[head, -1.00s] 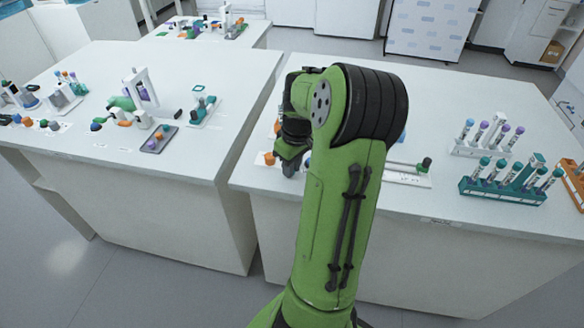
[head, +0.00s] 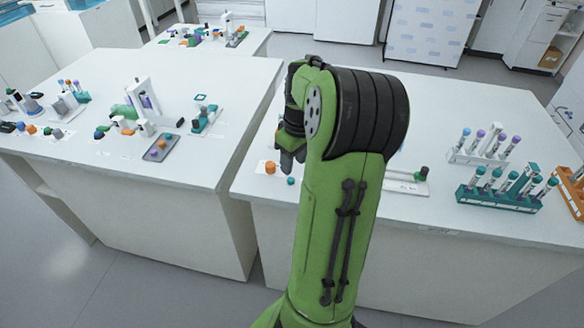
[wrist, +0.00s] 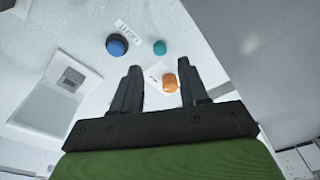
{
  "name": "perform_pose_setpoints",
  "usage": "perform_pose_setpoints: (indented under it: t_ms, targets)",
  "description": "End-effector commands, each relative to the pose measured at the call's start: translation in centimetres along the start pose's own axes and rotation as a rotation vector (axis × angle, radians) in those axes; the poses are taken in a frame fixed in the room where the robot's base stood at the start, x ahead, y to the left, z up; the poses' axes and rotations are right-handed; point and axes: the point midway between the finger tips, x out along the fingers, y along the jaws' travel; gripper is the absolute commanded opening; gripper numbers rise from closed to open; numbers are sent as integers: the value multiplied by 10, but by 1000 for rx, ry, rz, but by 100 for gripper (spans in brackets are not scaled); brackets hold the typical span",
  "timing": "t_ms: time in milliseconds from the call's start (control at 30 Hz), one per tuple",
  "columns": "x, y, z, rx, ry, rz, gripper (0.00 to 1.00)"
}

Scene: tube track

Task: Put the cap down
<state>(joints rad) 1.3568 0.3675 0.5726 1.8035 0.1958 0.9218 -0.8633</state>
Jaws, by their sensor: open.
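My gripper (wrist: 159,66) is open, with nothing held between its fingers in the wrist view. An orange cap (wrist: 169,81) lies on a white label and shows in the gap between the fingers, nearer the right one. A teal cap (wrist: 160,47) lies on the table just beyond the fingertips. In the head view my gripper (head: 289,162) is partly hidden by my arm. The orange cap (head: 270,167) stands to its left, and the teal cap (head: 291,181) lies just below it, near the front edge. Which cap the task means, I cannot tell.
A blue round piece (wrist: 117,45) and a grey-white holder (wrist: 54,103) show in the wrist view. Tube racks, one teal (head: 500,197), stand on the right of the white table (head: 420,210). A second table with more parts stands left, across a gap.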

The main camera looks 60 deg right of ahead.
Motion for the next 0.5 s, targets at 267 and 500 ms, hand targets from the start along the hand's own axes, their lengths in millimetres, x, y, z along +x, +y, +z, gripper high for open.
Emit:
perform_pose_setpoints:
  t_ms: [267,500]
  targets:
    - [-59,0,-1,0,1,1,44]
    - [-63,-2,-1,-3,-1,1,44]
